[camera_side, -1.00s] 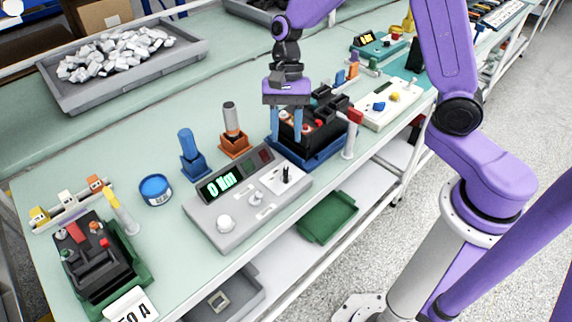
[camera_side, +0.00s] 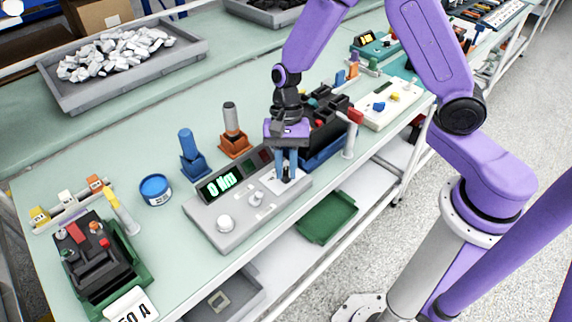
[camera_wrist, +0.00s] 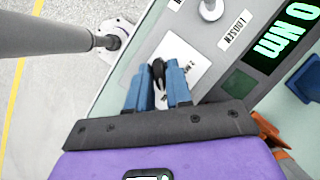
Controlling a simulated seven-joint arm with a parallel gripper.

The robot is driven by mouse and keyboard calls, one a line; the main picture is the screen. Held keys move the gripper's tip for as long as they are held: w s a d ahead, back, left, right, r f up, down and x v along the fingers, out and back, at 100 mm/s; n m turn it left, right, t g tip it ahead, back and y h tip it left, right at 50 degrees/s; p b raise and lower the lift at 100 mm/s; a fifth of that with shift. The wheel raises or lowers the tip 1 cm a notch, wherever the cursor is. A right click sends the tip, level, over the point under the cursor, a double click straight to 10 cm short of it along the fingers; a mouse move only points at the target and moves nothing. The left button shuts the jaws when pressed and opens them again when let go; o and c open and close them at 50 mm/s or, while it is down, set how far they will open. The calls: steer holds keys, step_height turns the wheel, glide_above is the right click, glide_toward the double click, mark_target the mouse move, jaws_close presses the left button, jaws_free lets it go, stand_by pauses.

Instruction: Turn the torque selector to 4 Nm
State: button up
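The torque selector is a small black knob (camera_wrist: 158,72) on a white marked plate (camera_wrist: 185,68) at the right end of the grey tester (camera_side: 237,226). The tester's display (camera_side: 219,183) reads 0 Nm in green; it also shows in the wrist view (camera_wrist: 283,38). My gripper (camera_side: 286,178) points down over the plate. Its two blue fingers (camera_wrist: 159,90) are close together, one on each side of the knob, and appear shut on it. In the side view the fingers hide most of the knob. The plate's markings are too small to read.
A breaker in a blue holder (camera_side: 318,158) stands just behind my gripper. A red-topped white post (camera_side: 350,138) is to the right. An orange stand with a grey-topped tool (camera_side: 235,140) and a blue one (camera_side: 194,165) stand behind the tester. The table's front edge is close.

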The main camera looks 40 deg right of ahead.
jaws_close()
steer(key=n+h, duration=0.1)
steer(key=n, duration=0.3)
steer(key=shift+w+a+g, duration=0.1)
steer(key=shift+g, duration=0.3)
steer(key=shift+a+n+g+h, duration=0.15)
steer(key=shift+n+h, duration=0.4)
steer(key=shift+n, duration=0.65)
steer(key=shift+d+n+g+h, duration=0.15)
steer(key=shift+n+h, duration=0.4)
steer(key=shift+n, duration=0.65)
steer(key=shift+a, duration=0.1)
steer(key=o, duration=0.5)
jaws_free()
